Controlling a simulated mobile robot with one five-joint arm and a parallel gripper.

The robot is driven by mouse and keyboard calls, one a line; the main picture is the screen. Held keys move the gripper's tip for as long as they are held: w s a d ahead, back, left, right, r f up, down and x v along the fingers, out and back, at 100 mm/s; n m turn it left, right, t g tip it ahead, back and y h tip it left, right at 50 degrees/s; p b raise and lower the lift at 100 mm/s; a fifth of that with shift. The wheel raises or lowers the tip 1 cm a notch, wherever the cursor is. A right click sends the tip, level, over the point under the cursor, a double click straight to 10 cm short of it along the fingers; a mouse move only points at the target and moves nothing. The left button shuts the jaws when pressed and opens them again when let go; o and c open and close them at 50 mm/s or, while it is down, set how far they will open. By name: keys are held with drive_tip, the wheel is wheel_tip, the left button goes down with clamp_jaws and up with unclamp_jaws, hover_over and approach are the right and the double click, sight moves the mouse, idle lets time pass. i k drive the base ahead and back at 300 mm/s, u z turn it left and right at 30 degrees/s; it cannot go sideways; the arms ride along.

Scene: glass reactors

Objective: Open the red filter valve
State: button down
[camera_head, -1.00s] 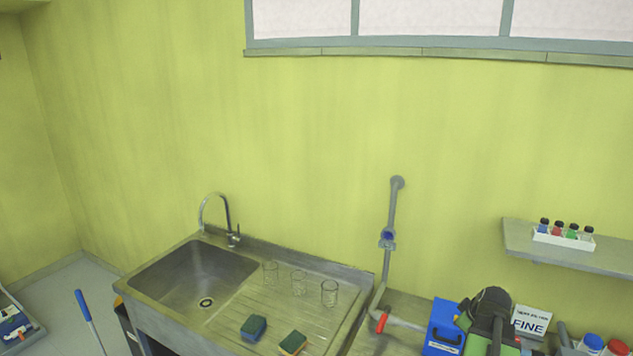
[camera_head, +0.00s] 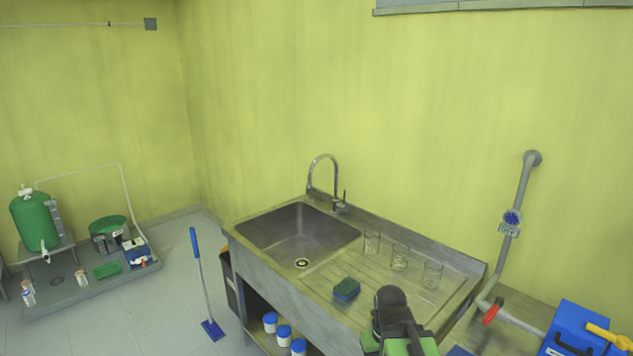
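A red part (camera_head: 491,313) sits on the grey pipe beside the right end of the sink unit. A small orange-red part (camera_head: 143,264) shows on the blue-and-white device (camera_head: 137,252) on the floor tray at the far left. I cannot tell which of them is the red filter valve, or whether either is open. My own arm, black and green, shows at the bottom, in front of the sink's drainboard. No gripper fingers can be made out.
The steel sink (camera_head: 298,232) fills the middle, with glasses and a sponge (camera_head: 346,290) on its drainboard. A blue-handled mop (camera_head: 202,280) stands left of it. Green tanks (camera_head: 36,222) stand at the far left. Bare floor (camera_head: 130,300) lies between the tray and the sink.

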sight(500, 302)
drive_tip(key=u, duration=4.85)
drive_tip(key=i, duration=0.1)
drive_tip(key=z, duration=2.8)
drive_tip(key=k, duration=0.65)
drive_tip(key=z, duration=0.9)
drive_tip(key=i, duration=1)
drive_tip(key=u, duration=0.15)
